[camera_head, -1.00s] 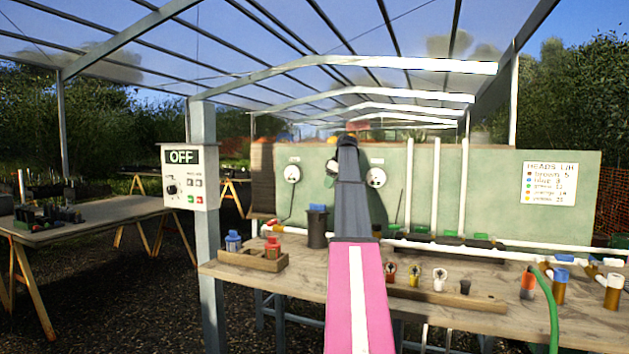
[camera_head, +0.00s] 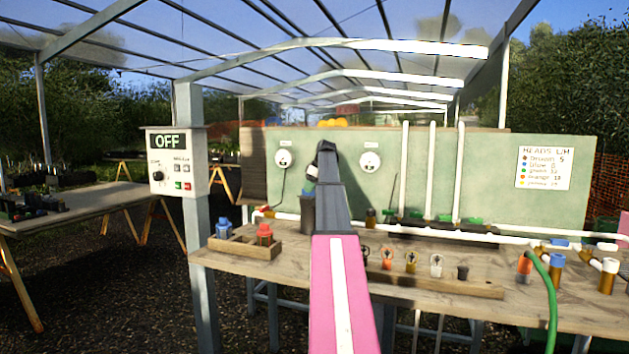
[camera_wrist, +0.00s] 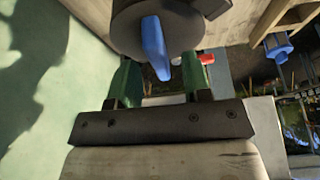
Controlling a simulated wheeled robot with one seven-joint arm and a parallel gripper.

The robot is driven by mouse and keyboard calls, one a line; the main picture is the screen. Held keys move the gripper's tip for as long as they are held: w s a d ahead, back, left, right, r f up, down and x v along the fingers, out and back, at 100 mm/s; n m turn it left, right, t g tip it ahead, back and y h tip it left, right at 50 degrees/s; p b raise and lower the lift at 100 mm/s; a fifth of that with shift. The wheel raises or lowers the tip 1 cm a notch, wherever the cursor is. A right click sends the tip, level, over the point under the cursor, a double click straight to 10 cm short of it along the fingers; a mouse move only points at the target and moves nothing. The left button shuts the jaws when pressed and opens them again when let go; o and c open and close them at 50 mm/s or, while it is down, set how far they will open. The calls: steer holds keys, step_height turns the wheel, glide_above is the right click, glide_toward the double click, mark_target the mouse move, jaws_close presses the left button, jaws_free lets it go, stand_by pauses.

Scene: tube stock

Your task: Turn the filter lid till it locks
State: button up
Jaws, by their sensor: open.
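The filter is a dark upright cylinder (camera_head: 307,215) on the bench, partly hidden behind my arm in the head view. In the wrist view its round dark lid (camera_wrist: 128,24) fills the top middle, with a raised blue grip bar (camera_wrist: 155,48) across it. My gripper (camera_wrist: 160,78) is open, its two green fingers apart at either side of the bar's lower end in the picture. I cannot tell whether a finger touches the bar. In the head view the gripper is mostly hidden by my arm, just above the filter.
A wooden box (camera_head: 245,248) with a blue part (camera_head: 223,228) and a red part (camera_head: 264,234) stands left of the filter. White pipe (camera_head: 450,233) runs along the bench behind. A rack (camera_head: 430,285) of small coloured heads and a green hose (camera_head: 552,300) are right.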

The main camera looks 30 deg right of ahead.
steer(key=shift+w+a+f, duration=0.1)
steer(key=shift+f, duration=0.4)
jaws_close()
steer(key=m+t+h, duration=0.1)
steer(key=m, duration=0.2)
steer(key=shift+a+m, duration=0.1)
steer(key=shift+m, duration=0.3)
steer(key=shift+m+h, duration=0.4)
steer(key=shift+m, duration=0.2)
steer(key=m+h, duration=0.1)
steer(key=m, duration=0.3)
steer(key=shift+h, duration=0.3)
jaws_free()
